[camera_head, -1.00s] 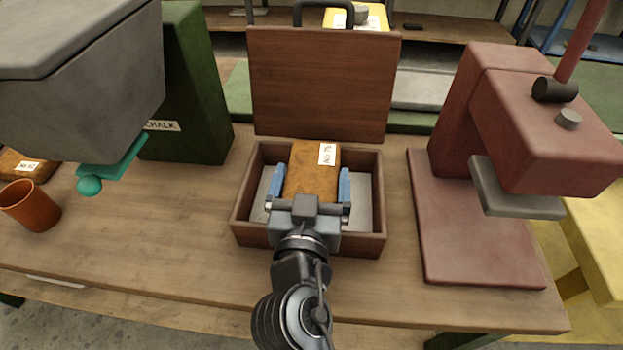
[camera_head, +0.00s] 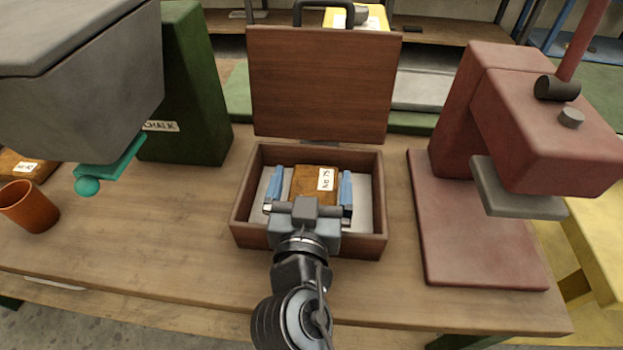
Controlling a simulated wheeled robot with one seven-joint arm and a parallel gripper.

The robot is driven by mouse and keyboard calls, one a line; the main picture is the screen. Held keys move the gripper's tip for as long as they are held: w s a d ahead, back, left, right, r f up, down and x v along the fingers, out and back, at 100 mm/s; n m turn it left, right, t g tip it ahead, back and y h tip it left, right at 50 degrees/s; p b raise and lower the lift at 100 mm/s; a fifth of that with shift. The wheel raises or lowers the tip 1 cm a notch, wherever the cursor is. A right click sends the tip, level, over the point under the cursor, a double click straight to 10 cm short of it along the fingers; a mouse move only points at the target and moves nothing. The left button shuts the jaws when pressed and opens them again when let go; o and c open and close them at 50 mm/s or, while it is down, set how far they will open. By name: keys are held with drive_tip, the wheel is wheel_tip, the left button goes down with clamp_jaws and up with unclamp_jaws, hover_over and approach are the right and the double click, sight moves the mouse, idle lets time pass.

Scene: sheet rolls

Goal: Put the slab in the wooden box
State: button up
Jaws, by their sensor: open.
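The wooden box (camera_head: 374,243) stands open on the workbench, its lid (camera_head: 320,85) upright at the back. The orange-brown slab (camera_head: 306,180), with a white label at its right, is inside the box, in its middle. My gripper (camera_head: 310,190) reaches into the box from the front. Its blue fingers are open, one on each side of the slab, with a narrow gap showing at the left. The slab's near end is hidden behind my gripper.
A red press (camera_head: 480,220) stands right of the box. A green chalk box (camera_head: 190,100) stands at the back left, beside a grey machine (camera_head: 80,90) with a teal knob. An orange cup (camera_head: 28,207) and another labelled slab (camera_head: 25,165) are at far left. The bench left of the box is clear.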

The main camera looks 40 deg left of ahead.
drive_tip(key=r+b+v, duration=0.1)
drive_tip(key=b+v, duration=0.1)
drive_tip(key=v, duration=1)
drive_tip(key=shift+f, duration=0.1)
drive_tip(key=shift+g+h, duration=0.4)
drive_tip(key=shift+h, duration=0.3)
drive_tip(key=d+f, duration=0.2)
drive_tip(key=d, duration=0.1)
drive_tip(key=d+f, duration=0.2)
drive_tip(key=d, duration=0.2)
drive_tip(key=d+f, duration=0.2)
drive_tip(key=d, duration=0.1)
drive_tip(key=shift+d, duration=0.35)
drive_tip(key=s+d+f+m+h, duration=0.1)
drive_tip(key=s+d+f+h, duration=0.2)
drive_tip(key=d, duration=0.8)
drive_tip(key=s+d+r+m+h, duration=0.2)
drive_tip(key=s+d+r, duration=0.1)
drive_tip(key=s+d, duration=0.4)
drive_tip(key=s+d+r+m+h, duration=0.2)
drive_tip(key=s+d+r+m, duration=0.1)
drive_tip(key=s+d, duration=0.5)
drive_tip(key=shift+t+h, duration=0.4)
drive_tip(key=shift+d+r, duration=0.1)
